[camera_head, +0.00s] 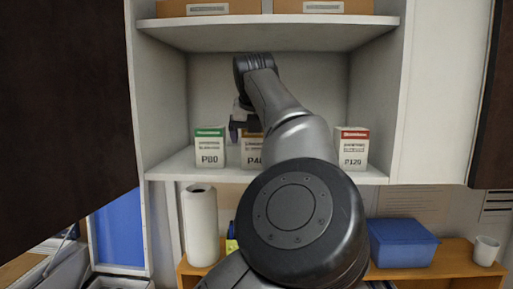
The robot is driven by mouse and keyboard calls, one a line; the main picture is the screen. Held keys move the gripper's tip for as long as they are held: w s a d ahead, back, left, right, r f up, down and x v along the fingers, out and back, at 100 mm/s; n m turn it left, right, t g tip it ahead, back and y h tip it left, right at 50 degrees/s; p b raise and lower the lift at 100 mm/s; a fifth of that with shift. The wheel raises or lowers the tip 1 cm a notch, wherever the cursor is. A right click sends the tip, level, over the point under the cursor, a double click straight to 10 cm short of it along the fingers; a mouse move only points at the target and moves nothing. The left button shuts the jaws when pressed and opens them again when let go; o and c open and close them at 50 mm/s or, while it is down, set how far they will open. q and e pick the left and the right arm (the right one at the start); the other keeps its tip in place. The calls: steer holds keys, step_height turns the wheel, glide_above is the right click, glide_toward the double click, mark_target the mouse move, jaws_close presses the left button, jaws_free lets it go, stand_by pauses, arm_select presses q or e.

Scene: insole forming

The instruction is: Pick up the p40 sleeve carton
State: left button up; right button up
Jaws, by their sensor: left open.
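The P40 carton (251,156) is a white box with a brownish top band, standing upright on the middle shelf. My arm hides its right side. My left gripper (242,124) is open at the upper front of this carton, seen from behind and small. One dark finger shows by the carton's upper left edge. I cannot tell whether the fingers touch the carton. My right gripper is not in view.
A green-topped P80 carton (209,149) stands just left, and a red-topped P120 carton (354,149) to the right. An upper shelf (265,34) holds brown boxes. Below are a paper roll (200,226), a blue bin (402,243) and a white cup (486,251).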

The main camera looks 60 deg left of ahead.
arm_select(q)
steer(key=shift+c, duration=0.2)
steer(key=c, duration=1)
steer(key=shift+o, duration=0.2)
